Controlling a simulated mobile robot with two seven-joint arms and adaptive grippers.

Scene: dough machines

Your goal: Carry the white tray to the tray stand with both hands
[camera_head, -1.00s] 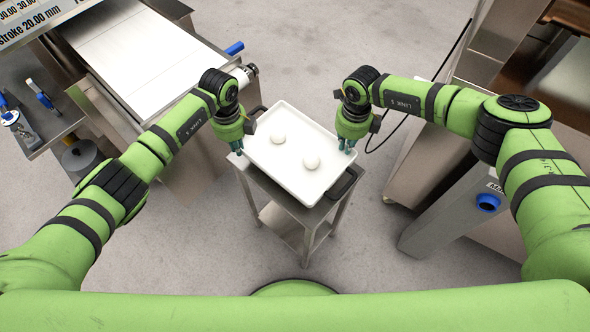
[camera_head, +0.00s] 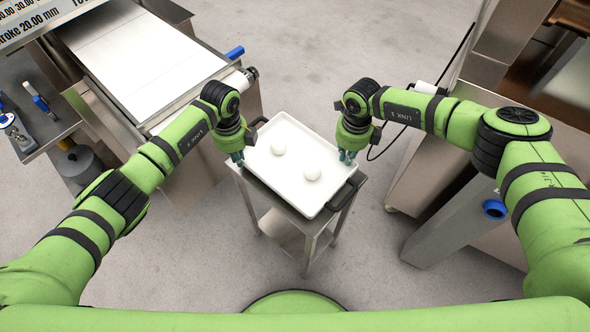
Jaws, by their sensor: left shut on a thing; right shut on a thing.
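My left gripper (camera_head: 238,158) is shut on the tray's left edge. My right gripper (camera_head: 346,157) is shut on the tray's right edge. The fingertips are small, and their exact hold on the rim is hard to see.
A steel dough machine with a white belt (camera_head: 140,60) stands at the left, with a blue-ended handle (camera_head: 235,52) near the tray. Steel machinery (camera_head: 455,225) with a blue knob (camera_head: 495,209) stands close at the right. The grey floor (camera_head: 350,35) behind the stand is clear.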

